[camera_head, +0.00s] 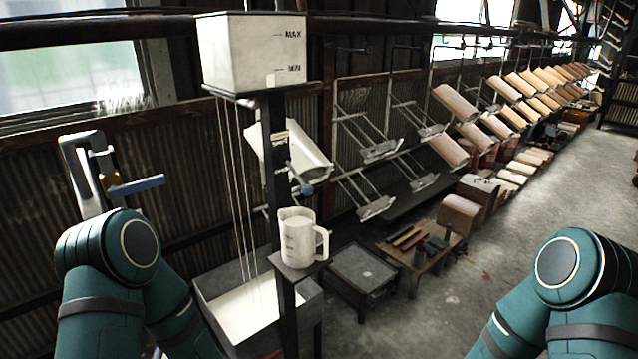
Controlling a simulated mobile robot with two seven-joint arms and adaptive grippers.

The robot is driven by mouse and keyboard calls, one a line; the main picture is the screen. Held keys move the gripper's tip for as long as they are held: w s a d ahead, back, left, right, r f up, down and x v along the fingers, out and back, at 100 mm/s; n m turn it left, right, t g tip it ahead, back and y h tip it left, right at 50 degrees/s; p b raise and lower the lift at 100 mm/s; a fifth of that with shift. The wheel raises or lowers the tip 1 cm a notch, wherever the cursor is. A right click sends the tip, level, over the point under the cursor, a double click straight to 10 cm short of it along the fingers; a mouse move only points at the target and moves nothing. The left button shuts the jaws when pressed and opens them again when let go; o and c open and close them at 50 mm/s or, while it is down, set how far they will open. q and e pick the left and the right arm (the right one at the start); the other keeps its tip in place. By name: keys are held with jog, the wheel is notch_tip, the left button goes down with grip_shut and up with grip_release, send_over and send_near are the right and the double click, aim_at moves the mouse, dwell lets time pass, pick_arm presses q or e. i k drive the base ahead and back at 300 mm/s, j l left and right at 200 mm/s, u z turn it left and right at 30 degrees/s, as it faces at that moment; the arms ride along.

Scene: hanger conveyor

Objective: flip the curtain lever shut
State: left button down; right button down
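A white tank (250,52) marked MAX and MIN stands on a dark post (273,130). Thin pale streams (238,190) fall from its left underside into a grey trough (210,308) of white liquid. A blue knob (307,190) shows beside the post, below a white curved piece (300,155). A blue handle (137,186) sticks out right from a pale upright fixture (88,170) at the left. I cannot tell which of these is the curtain lever. Both my arms show bent elbows, with links running down out of the picture. Neither gripper is in view.
A white measuring jug (298,240) stands on a small ledge by the post. A low dark stand (362,270) and a small wooden table (405,258) with coloured bars lie to the right. Hanger racks with tan pieces (455,103) run into the distance. The right floor is clear.

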aim_at(307, 189)
jog(key=i+l+u, duration=0.1)
jog(key=l, duration=0.25)
jog(key=i+l, duration=0.35)
jog(key=i+l+u, duration=0.15)
jog(key=l, duration=0.2)
jog(key=i+l+u, duration=0.1)
jog(key=i+l, duration=0.15)
jog(key=l, duration=0.15)
jog(key=i+l+u, duration=0.1)
jog(key=l, duration=0.3)
jog(key=i, duration=0.05)
